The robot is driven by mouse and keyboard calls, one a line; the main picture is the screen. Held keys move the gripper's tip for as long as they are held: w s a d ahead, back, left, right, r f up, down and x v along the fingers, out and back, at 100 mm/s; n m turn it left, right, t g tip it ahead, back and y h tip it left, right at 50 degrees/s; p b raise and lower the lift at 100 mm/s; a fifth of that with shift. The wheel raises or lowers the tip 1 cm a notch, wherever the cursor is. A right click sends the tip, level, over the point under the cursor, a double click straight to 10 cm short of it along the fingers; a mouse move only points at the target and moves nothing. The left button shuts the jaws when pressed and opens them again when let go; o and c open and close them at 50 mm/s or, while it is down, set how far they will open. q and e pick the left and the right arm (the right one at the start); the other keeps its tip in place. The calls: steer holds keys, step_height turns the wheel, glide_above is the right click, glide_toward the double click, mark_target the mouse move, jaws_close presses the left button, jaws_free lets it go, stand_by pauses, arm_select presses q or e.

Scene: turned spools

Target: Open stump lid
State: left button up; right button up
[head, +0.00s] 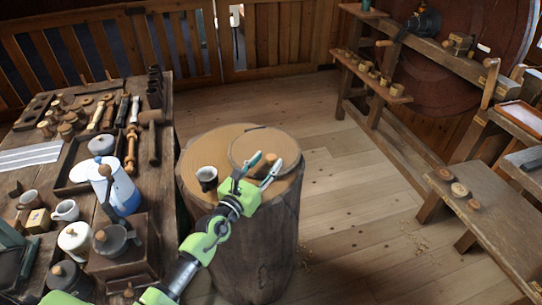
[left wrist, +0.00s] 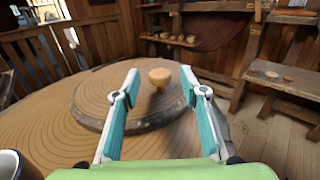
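The wooden stump (head: 262,240) stands on the floor right of the workbench. Its round lid (head: 247,143) lies flat on top toward the far right, with a dark rim, and also shows in the left wrist view (left wrist: 93,104). A small turned wooden knob (left wrist: 160,76) stands up from the lid; in the head view the knob (head: 270,158) is partly behind my fingers. My left gripper (head: 267,163) is open over the lid, its teal-padded fingers spread on either side of the knob, with gaps on both sides in the left wrist view. My right gripper is out of view.
A dark cup (head: 207,176) stands on the stump top, left of the gripper. The cluttered workbench (head: 165,200) is close on the left, with a blue-and-white pot (head: 120,190) near its edge.

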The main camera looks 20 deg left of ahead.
mark_target(269, 160)
arm_select(q)
steer(key=shift+w+d, duration=0.2)
steer(key=shift+w, duration=0.65)
steer(key=shift+w+d, duration=0.15)
steer(key=shift+w, duration=0.65)
